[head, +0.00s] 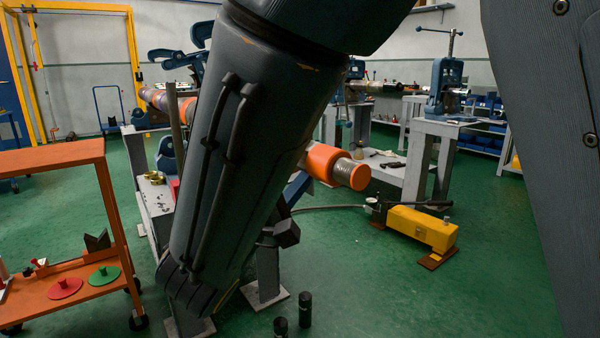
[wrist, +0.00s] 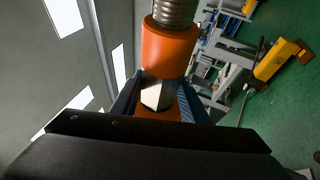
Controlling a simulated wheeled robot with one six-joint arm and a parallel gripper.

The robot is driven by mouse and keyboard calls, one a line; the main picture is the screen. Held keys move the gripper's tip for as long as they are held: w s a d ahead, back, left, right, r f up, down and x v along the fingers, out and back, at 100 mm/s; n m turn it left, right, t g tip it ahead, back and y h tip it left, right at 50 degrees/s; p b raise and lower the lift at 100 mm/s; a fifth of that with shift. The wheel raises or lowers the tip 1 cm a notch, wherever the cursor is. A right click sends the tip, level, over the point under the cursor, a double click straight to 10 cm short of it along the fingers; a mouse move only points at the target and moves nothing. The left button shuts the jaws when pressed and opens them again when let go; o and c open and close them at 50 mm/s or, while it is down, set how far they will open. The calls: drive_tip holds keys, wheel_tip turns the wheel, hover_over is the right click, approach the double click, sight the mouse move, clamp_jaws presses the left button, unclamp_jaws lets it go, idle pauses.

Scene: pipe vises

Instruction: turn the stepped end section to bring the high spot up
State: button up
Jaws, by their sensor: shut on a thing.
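The stepped end section (head: 323,161) sticks out to the right from behind my arm in the head view. It has orange collars with a ribbed grey neck between them. In the wrist view its orange collar (wrist: 168,48) and ribbed neck show at the top, with a bright flat-sided metal part below. My gripper (wrist: 158,97) is shut on that flat-sided part, one blue-grey finger on each side. In the head view my arm hides the gripper and the grip. I cannot tell where the high spot is.
An orange cart (head: 60,157) stands at the left. A yellow pump (head: 422,226) with a hose sits on the green floor at the right. Two black cylinders (head: 305,309) stand on the floor in front. A blue vise (head: 446,85) stands on a grey bench behind.

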drive_tip(key=t+b, duration=0.1)
drive_tip(key=n+t+b, duration=0.1)
drive_tip(key=b, duration=0.1)
drive_tip(key=shift+w+d+f+n, duration=0.1)
drive_tip(key=shift+f+n, duration=0.2)
drive_tip(key=shift+f, duration=0.05)
drive_tip(key=shift+n+t+b, duration=0.3)
drive_tip(key=shift+t+b, duration=0.2)
drive_tip(key=shift+b, duration=0.35)
drive_tip(key=shift+r+t+b, duration=0.15)
drive_tip(key=shift+t+b, duration=0.15)
drive_tip(key=shift+b, duration=0.1)
drive_tip(key=o, duration=1.1)
drive_tip(key=shift+c, duration=0.2)
